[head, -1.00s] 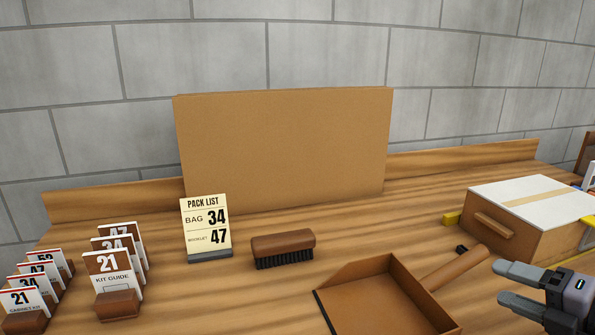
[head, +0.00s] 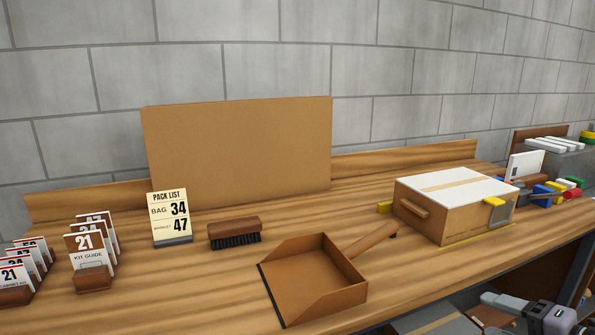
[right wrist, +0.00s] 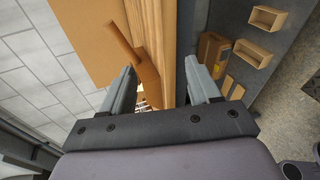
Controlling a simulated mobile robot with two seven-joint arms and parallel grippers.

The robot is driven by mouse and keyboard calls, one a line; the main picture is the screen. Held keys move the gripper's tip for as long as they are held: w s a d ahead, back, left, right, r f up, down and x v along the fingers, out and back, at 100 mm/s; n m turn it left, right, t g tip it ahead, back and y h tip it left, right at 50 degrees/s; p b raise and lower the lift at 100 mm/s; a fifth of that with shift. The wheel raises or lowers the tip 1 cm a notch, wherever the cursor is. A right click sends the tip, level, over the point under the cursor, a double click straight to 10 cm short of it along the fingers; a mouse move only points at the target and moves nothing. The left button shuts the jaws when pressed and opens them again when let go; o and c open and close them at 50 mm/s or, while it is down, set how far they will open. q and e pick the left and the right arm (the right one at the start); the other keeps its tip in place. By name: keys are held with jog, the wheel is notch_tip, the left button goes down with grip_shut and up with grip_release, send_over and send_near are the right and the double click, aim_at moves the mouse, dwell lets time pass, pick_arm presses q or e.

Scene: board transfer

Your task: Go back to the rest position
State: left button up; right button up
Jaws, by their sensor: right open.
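My right gripper (head: 512,306) shows at the lower right of the head view, in front of the bench's front edge and low beside it. It is open, and nothing is between its fingers. In the right wrist view its two fingers (right wrist: 162,90) stand apart, with the bench edge and a brown wooden object seen beyond them. My left gripper is in neither view. The wooden bench (head: 200,290) runs across the head view.
On the bench are a dustpan (head: 310,276), a brush (head: 235,233), a pack list card (head: 169,215), kit guide cards (head: 88,245), a lidded box (head: 450,210) and a large brown board (head: 237,152) by the wall. Coloured items (head: 555,188) stand at the far right.

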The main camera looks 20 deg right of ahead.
jog(key=s+a+f+m+g+h+p, duration=0.1)
jog(key=s+a+f+m, duration=0.2)
jog(key=f+m, duration=0.4)
jog(key=s+a+f+m+g+h+p, duration=0.1)
jog(key=s+a+f+m, duration=0.25)
jog(key=f, duration=0.65)
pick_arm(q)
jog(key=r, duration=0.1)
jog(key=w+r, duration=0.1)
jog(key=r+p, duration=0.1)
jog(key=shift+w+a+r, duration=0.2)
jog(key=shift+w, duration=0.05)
pick_arm(e)
jog(key=a+f+m, duration=0.2)
jog(key=a+m, duration=0.2)
jog(key=a, duration=0.5)
jog(key=a+f+m+g+y, duration=0.1)
jog(key=a+f+m, duration=0.2)
jog(key=a, duration=0.6)
jog(key=shift+w+m, duration=0.25)
jog(key=shift+m, duration=0.4)
jog(key=shift+f, duration=0.1)
